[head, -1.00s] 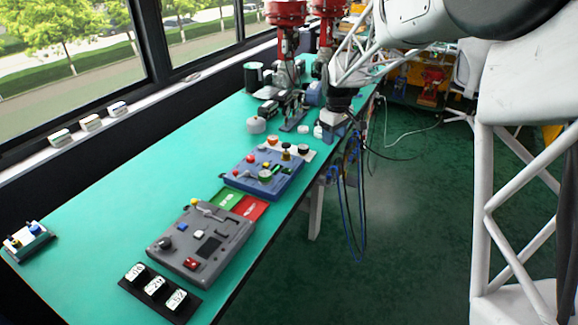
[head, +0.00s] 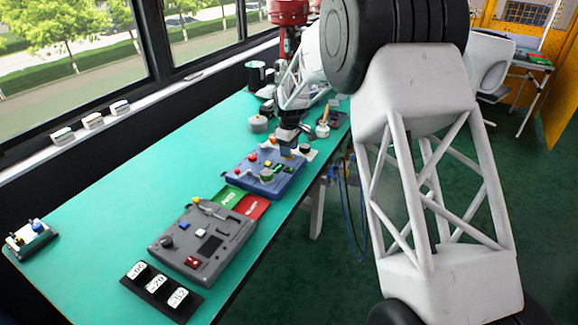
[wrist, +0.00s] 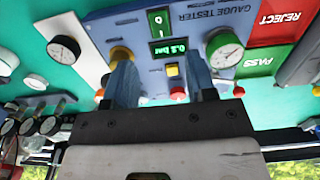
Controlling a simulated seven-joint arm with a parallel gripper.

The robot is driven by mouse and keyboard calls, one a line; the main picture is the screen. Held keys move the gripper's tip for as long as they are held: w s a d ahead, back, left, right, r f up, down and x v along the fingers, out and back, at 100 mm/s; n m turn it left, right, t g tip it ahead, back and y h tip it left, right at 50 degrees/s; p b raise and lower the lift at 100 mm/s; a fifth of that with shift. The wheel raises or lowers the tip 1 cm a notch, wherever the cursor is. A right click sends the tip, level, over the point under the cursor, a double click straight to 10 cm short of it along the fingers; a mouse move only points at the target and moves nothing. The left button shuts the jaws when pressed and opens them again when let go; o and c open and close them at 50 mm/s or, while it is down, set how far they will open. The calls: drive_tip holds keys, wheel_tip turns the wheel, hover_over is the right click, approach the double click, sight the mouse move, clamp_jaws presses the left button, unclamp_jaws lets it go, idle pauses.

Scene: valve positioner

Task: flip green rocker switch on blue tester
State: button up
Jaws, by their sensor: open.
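The blue gauge tester (head: 255,183) lies on the green table and fills the upper middle of the wrist view (wrist: 185,12), lettering upside down. Its green rocker switch (wrist: 160,22) shows in the wrist view near the top centre, above the green "0.2 bar" display (wrist: 163,49). I cannot tell which side of the rocker is pressed. My gripper (wrist: 158,58) is open and empty over the tester, its blue fingers either side of the display and short of the switch in the picture. In the head view my gripper (head: 287,137) is at the tester's far side.
A yellow button (wrist: 172,70) and red button (wrist: 178,94) sit between the fingers. Green PASS (wrist: 262,62) and red REJECT (wrist: 280,20) mats adjoin. A grey panel (head: 205,243) is nearer.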

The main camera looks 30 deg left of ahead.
sight(289, 169)
drive_tip(key=shift+f, duration=0.1)
drive_tip(key=shift+f, duration=3.8)
